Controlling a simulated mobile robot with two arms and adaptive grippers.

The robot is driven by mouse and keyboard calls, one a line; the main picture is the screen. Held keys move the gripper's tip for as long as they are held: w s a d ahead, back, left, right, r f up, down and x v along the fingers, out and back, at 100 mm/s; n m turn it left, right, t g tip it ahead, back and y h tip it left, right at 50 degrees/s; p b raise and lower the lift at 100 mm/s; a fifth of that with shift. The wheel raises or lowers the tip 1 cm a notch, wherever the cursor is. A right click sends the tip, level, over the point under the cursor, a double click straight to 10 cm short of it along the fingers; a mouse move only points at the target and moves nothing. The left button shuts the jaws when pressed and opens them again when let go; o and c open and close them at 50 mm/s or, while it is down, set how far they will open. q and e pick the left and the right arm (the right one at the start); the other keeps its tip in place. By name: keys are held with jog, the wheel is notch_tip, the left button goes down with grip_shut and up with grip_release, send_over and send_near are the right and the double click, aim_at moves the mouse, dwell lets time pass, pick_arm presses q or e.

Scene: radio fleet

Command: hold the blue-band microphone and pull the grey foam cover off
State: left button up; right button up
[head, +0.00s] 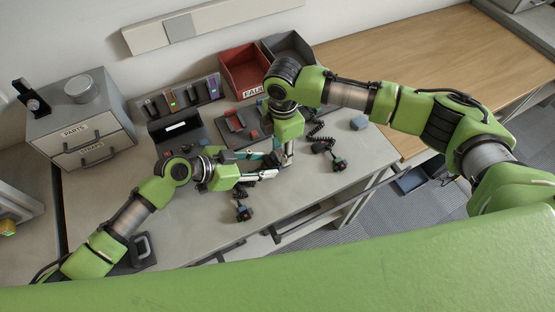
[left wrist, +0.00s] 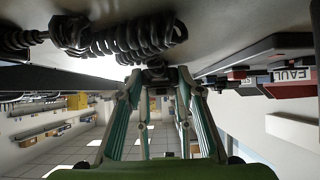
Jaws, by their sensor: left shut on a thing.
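My left gripper (head: 275,172) reaches in from the left, low over the grey workbench (head: 345,185). In the left wrist view its fingers (left wrist: 160,76) come together on a small dark thing, which I take to be the microphone (left wrist: 158,70). Its blue band and grey foam cover cannot be made out. My right gripper (head: 288,160) points down right beside the left fingertips. Its fingers are too small and overlapped to show whether they are open or hold the foam. Two other dark microphones lie on the bench, one to the right (head: 338,163) and one in front (head: 243,213).
Behind stand a red bin (head: 243,68) marked FAUL, a grey bin (head: 290,45) and a charger rack (head: 182,98). A drawer cabinet (head: 85,125) stands at the left. Coiled cords (head: 320,141) lie near the grippers. A small blue-grey block (head: 359,122) sits at the right.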

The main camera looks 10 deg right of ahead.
jog(key=shift+r, duration=0.25)
dwell(0.5)
jog(key=shift+r, duration=0.8)
pick_arm(q)
jog(key=o, duration=1)
jog(key=shift+c, duration=0.2)
jog(key=v, duration=1.2)
